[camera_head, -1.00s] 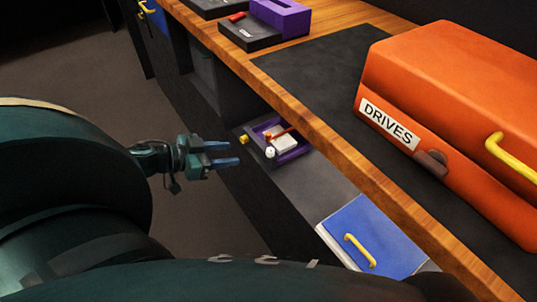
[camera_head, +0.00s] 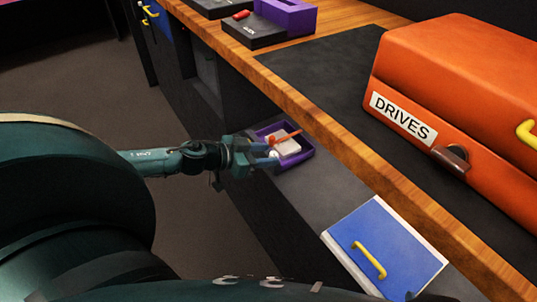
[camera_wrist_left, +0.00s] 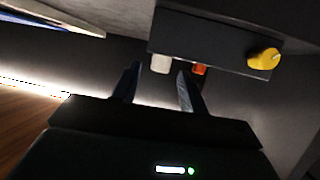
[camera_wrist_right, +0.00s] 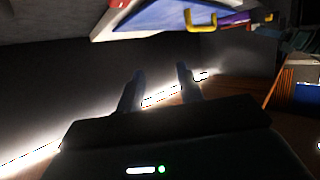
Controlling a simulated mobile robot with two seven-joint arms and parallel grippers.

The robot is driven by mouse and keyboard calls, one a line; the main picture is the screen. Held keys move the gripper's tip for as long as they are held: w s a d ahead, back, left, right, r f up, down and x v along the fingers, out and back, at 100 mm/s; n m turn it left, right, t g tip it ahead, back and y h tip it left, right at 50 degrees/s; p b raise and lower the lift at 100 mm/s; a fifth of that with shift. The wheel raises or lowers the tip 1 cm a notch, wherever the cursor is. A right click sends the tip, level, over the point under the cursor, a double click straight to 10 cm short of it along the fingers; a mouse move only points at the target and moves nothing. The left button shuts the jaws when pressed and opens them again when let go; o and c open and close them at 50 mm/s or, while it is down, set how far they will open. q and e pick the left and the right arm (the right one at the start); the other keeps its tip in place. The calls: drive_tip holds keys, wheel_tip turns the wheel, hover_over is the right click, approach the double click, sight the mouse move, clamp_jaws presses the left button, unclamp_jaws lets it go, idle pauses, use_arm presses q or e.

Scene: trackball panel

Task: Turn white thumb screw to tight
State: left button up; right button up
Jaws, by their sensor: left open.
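The white thumb screw (camera_head: 274,155) shows as a small white knob at the near left side of the purple-framed panel in the head view. My left gripper (camera_head: 267,152) is beside it and partly covers that side. In the left wrist view a white piece, likely the screw (camera_wrist_left: 160,63), lies ahead, roughly between the open fingertips of my left gripper (camera_wrist_left: 157,73). I cannot tell whether the fingers touch it. My right gripper (camera_wrist_right: 161,71) is open and empty in its own wrist view, away from the screw.
The purple frame (camera_head: 306,158) holds a pale block (camera_head: 287,147) and a red-orange lever (camera_head: 287,136). A yellow knob (camera_wrist_left: 264,59) sits nearby. The wooden counter edge (camera_head: 330,140) overhangs close by. A blue panel with a yellow handle (camera_head: 369,260) lies nearer. An orange DRIVES case (camera_head: 450,80) stands on the counter.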

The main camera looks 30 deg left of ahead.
use_arm(q)
drive_tip(key=shift+w+d+f, duration=0.25)
drive_tip(key=shift+w+d, duration=0.1)
drive_tip(key=shift+w, duration=0.25)
drive_tip(key=shift+c, duration=0.3)
clamp_jaws()
